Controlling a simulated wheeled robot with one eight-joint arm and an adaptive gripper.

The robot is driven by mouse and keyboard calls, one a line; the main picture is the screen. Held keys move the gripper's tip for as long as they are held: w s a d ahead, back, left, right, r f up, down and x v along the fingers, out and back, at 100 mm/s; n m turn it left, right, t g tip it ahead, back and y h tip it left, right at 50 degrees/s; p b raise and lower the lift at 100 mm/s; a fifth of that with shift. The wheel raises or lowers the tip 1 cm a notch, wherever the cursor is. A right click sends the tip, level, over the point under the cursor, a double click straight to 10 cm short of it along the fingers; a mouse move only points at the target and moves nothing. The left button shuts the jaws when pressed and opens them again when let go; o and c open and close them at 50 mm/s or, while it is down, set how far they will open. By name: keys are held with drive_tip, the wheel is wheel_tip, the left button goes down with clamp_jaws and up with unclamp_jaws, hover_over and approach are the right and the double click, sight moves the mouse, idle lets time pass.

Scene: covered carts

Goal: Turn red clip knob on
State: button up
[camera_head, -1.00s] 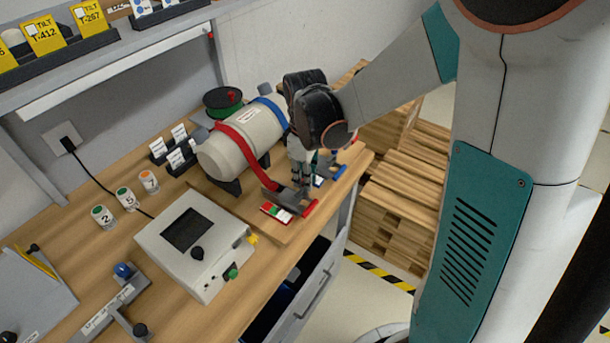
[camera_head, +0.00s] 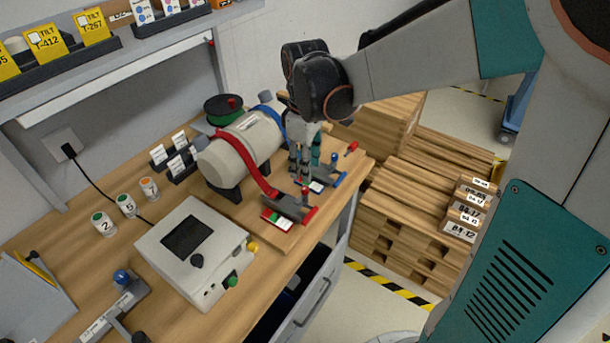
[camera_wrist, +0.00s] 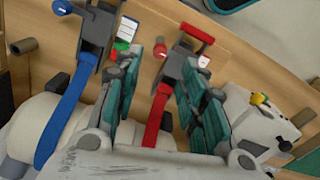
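The red clip (camera_head: 288,210) sits at the end of the red strap on the wooden board, with a red bar at its front. The red knob (camera_head: 304,190) stands beside its rear edge and also shows in the wrist view (camera_wrist: 158,51). My gripper (camera_head: 304,178) points down just behind the clip, close to the knob. In the wrist view my gripper (camera_wrist: 158,62) is open, with its teal fingers apart. The knob lies in the gap between the fingertips, and no grip on it is visible. The red strap (camera_wrist: 157,115) shows between the fingers.
The blue clip (camera_wrist: 95,28) with its blue knob (camera_wrist: 58,9) is close by. The strapped tank (camera_head: 242,150) lies behind. A grey box with a screen (camera_head: 194,250) stands left of the board. Wooden pallets (camera_head: 420,205) are right of the bench.

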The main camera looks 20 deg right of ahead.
wheel_tip(320, 180, up, 5)
drive_tip(key=shift+s+f, duration=0.1)
idle(0.4)
drive_tip(key=s+r+m+t, duration=0.2)
drive_tip(key=s+m+t, duration=0.5)
drive_tip(key=s, duration=0.7)
drive_tip(key=shift+s+d+r+m, duration=0.15)
drive_tip(key=shift+s+d+m, duration=0.15)
drive_tip(key=shift+m, duration=1)
